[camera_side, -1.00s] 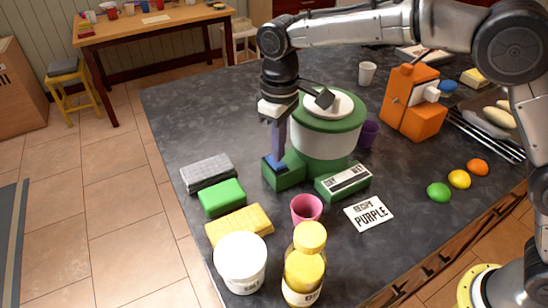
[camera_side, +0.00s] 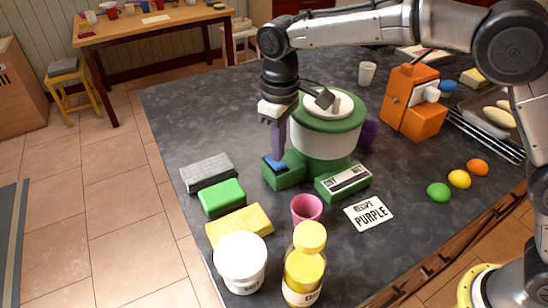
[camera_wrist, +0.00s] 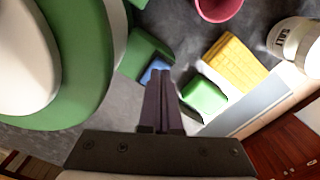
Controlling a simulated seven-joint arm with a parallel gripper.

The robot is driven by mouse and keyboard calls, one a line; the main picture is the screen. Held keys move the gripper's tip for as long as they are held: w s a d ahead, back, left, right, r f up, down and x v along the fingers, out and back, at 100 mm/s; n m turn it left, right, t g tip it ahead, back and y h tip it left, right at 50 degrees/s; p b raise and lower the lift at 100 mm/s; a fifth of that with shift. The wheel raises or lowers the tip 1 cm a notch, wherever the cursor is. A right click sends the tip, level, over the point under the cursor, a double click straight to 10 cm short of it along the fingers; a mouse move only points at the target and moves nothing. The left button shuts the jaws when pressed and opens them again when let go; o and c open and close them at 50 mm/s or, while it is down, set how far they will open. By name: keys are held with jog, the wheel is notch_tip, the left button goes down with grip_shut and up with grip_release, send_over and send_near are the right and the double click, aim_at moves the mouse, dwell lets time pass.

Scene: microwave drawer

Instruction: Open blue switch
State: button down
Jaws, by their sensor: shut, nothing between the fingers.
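The blue switch (camera_side: 272,165) sits on top of a green block at the left foot of a green and white round machine (camera_side: 322,132). It also shows in the wrist view (camera_wrist: 153,71), partly hidden by the fingertips. My gripper (camera_side: 275,157) points down with its fingers together and empty. Its tips are at the switch in the side view and overlap its edge in the wrist view (camera_wrist: 159,77). I cannot tell whether they touch it.
A green block with DRY and WET labels (camera_side: 343,181) stands at the machine's front right. Grey (camera_side: 207,172), green (camera_side: 221,197) and yellow (camera_side: 240,226) sponge-like blocks lie to the left. A pink cup (camera_side: 306,209) stands in front. An orange machine (camera_side: 412,103) is at right.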

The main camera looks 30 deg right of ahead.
jog(key=shift+f, duration=1.1)
dwell(0.5)
jog(key=shift+r, duration=3.55)
